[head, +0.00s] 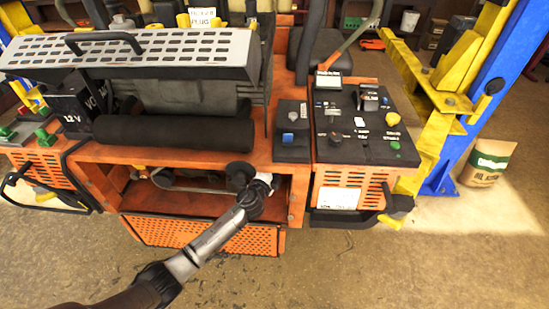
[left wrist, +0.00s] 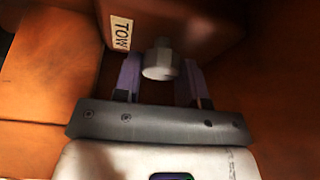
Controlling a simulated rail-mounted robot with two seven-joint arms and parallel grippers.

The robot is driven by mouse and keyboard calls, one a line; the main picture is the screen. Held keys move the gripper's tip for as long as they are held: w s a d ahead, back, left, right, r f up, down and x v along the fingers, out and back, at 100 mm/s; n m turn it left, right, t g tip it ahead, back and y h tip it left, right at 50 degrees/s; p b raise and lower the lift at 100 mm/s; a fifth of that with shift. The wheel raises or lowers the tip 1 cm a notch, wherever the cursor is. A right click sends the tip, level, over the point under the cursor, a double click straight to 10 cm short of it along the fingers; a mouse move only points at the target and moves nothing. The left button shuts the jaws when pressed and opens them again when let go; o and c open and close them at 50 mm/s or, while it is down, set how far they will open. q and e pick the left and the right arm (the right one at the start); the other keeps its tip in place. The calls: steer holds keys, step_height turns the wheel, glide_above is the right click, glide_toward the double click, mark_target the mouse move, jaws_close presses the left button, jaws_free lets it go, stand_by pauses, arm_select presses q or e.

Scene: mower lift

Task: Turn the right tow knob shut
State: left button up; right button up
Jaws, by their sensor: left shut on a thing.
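The tow knob (left wrist: 160,62) is a pale grey round knob on a dark orange-brown housing, beside a white label reading TOW (left wrist: 121,33). My left gripper (left wrist: 160,80) has one dark finger on each side of the knob and is shut on it. In the head view my left gripper (head: 266,181) reaches into the open bay at the front of the orange mower (head: 297,200), near its right inner wall. The knob cannot be made out there. The knob's turn angle cannot be read. My right gripper is not in view.
A black roller-like cushion (head: 175,133) lies above the bay. A control panel (head: 350,140) with several knobs is to the right. A perforated orange panel (head: 200,235) is below the bay. A blue and yellow lift post (head: 480,90) and a paper bag (head: 488,162) stand at right.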

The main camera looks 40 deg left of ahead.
arm_select(q)
steer(key=shift+r+m+p, duration=0.15)
steer(key=shift+m+p, duration=0.55)
steer(key=shift+p, duration=0.1)
steer(key=o, duration=0.9)
steer(key=shift+r+p+v, duration=0.15)
steer(key=shift+p+v, duration=0.15)
steer(key=shift+v, duration=3.15)
steer(key=shift+r+p+v, duration=0.15)
steer(key=shift+p+v, duration=0.15)
steer(key=shift+v, duration=3.15)
